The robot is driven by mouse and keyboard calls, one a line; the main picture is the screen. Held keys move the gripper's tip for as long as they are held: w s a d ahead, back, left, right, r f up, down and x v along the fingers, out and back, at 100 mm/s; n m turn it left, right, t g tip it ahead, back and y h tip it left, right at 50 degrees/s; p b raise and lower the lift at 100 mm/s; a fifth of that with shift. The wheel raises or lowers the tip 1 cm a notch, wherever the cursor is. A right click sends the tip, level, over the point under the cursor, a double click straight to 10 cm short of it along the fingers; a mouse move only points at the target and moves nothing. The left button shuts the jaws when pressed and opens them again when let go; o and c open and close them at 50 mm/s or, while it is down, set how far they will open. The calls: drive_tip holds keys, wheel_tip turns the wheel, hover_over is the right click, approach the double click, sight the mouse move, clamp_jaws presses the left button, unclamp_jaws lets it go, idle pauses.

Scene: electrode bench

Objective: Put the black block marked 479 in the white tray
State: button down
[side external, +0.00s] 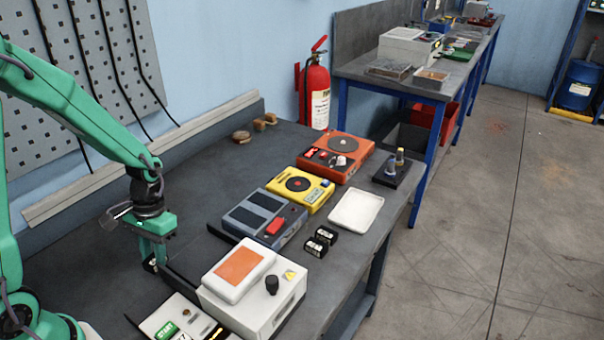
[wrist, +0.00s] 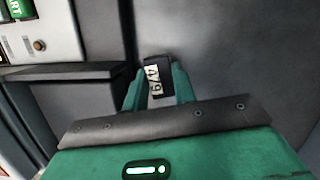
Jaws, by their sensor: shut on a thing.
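The black block marked 479 (wrist: 154,80) is between the two green fingers of my gripper (wrist: 157,88) in the wrist view, its white label facing the camera. My gripper is shut on it. In the side view my gripper (side external: 154,264) points down at the left part of the bench, behind the white device. The block is hard to make out there, and I cannot tell whether it touches the bench. The white tray (side external: 355,209) lies flat and empty near the bench's right edge, well to the right of my gripper. It is not visible in the wrist view.
Two other black labelled blocks (side external: 320,241) sit just in front of the tray. A white device (side external: 255,300), a blue-grey device (side external: 265,218), a yellow device (side external: 301,189) and an orange device (side external: 336,157) stand in a row. A dark stand (side external: 392,172) is behind the tray.

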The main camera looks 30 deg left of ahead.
drive_tip(key=shift+f, duration=1.2)
drive_tip(key=shift+f, duration=0.15)
drive_tip(key=c, duration=1.1)
unclamp_jaws()
drive_tip(key=v, duration=1.2)
